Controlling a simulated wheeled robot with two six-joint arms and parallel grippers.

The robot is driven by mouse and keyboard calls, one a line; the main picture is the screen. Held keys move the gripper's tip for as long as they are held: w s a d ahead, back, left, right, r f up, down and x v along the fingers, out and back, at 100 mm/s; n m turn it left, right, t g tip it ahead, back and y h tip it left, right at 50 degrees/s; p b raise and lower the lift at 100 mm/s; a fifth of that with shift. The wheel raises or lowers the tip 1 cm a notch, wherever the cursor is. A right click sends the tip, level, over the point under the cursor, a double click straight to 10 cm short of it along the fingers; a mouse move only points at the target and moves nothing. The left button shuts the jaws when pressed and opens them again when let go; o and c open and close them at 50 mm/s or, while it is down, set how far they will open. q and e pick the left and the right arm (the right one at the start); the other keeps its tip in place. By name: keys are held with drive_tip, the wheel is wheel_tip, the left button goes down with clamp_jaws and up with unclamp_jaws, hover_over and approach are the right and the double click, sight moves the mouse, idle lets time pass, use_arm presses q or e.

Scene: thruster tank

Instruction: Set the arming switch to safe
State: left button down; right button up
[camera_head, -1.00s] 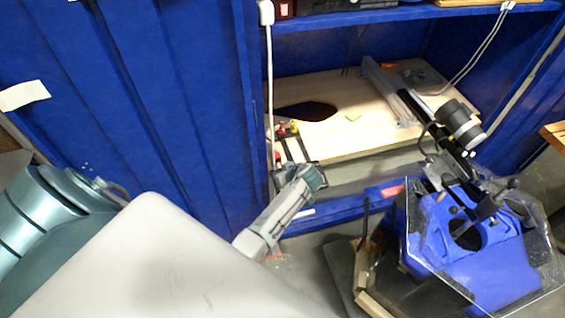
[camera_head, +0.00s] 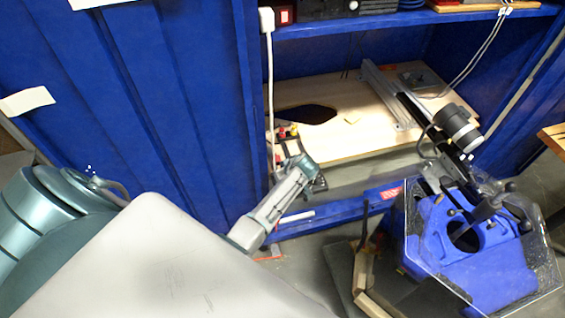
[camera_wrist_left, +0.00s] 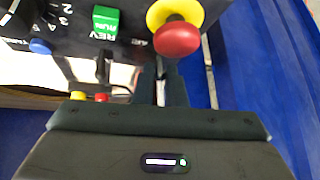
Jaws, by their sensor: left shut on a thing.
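My left gripper (camera_wrist_left: 160,88) is shut at the panel's edge, below the red button. The arming switch seems to be the small part between its fingertips, mostly hidden by them; its setting cannot be read. In the head view the left gripper (camera_head: 308,172) is at the cabinet's front, below small red and yellow parts. My right gripper is not in view.
A blue cabinet (camera_head: 185,100) holds a pale wooden shelf board (camera_head: 345,140) with a dark oval opening. A blue machine (camera_head: 430,240) with a clear guard stands at the right. A white cable (camera_head: 269,80) hangs beside the cabinet opening.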

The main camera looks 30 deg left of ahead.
use_arm(q)
drive_tip(key=shift+w+a+r+g+h+p, duration=0.3)
drive_tip(key=shift+g+h+p, duration=0.2)
drive_tip(key=shift+h, duration=0.2)
drive_tip(key=shift+w+a+g+h, duration=0.15)
drive_tip(key=shift+a+g+h, duration=0.1)
drive_tip(key=shift+g+h, duration=0.25)
drive_tip(key=shift+w+a+f+m+g+h, duration=0.1)
drive_tip(key=shift+a+m+g+h, duration=0.05)
drive_tip(key=shift+g+h, duration=0.3)
drive_tip(key=shift+w+a+f+m+g+h, duration=0.15)
drive_tip(key=shift+g+h, duration=0.2)
drive_tip(key=shift+h, duration=0.2)
drive_tip(key=c, duration=1.5)
unclamp_jaws()
drive_tip(key=shift+r, duration=0.1)
drive_tip(key=b+v, duration=0.1)
drive_tip(key=v, duration=0.9)
drive_tip(key=shift+r+b, duration=0.35)
drive_tip(key=shift+b, duration=0.05)
